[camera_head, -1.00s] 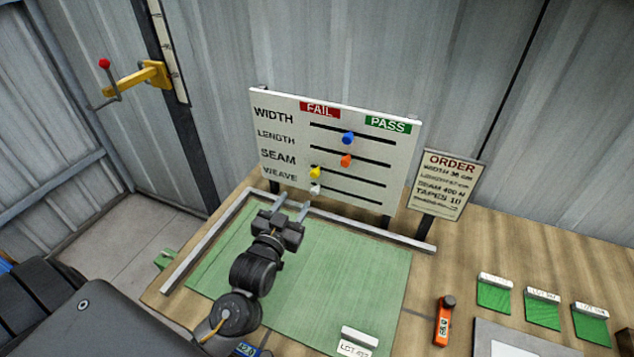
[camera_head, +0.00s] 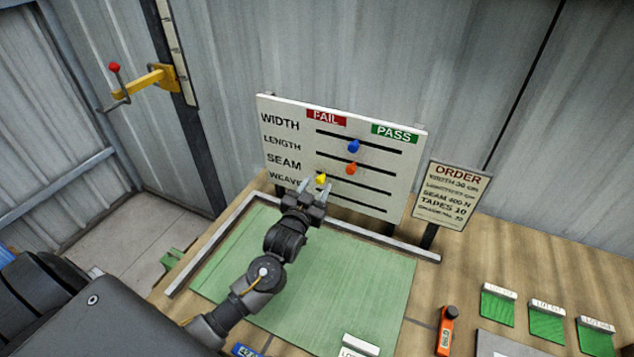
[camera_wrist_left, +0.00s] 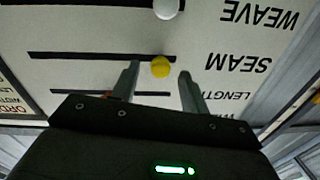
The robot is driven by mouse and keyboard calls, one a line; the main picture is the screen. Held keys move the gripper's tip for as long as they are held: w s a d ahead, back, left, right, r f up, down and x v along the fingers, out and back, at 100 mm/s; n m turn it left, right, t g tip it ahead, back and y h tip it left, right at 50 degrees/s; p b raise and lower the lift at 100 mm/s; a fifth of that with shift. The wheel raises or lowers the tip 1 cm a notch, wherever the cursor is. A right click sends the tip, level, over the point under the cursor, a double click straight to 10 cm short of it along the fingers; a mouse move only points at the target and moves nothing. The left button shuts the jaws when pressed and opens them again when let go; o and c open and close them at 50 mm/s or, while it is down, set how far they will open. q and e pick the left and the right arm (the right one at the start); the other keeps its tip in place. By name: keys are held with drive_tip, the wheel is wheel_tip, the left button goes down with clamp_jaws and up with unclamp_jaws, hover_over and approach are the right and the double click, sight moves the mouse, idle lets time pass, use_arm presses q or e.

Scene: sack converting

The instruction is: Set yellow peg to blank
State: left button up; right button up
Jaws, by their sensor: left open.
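The yellow peg (camera_head: 321,179) sits in the SEAM slot of the white board (camera_head: 285,112), near the label end on the FAIL side. My left gripper (camera_head: 315,187) is open in front of the board's lower left part. In the left wrist view, which shows the board upside down, the yellow peg (camera_wrist_left: 160,67) appears between the two spread fingertips of my left gripper (camera_wrist_left: 158,76). I cannot tell whether a finger touches it. The white peg (camera_wrist_left: 166,8) is in the WEAVE slot; my gripper hides it in the head view. My right gripper is not in view.
The blue peg (camera_head: 353,146) and orange peg (camera_head: 351,169) sit mid-slot in the WIDTH and LENGTH rows above. An order sign (camera_head: 452,195) stands right of the board. A metal rail (camera_head: 395,243) edges the green mat (camera_head: 365,285), which is mostly clear.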

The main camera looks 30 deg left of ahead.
use_arm(q)
drive_tip(key=shift+w, duration=0.55)
clamp_jaws()
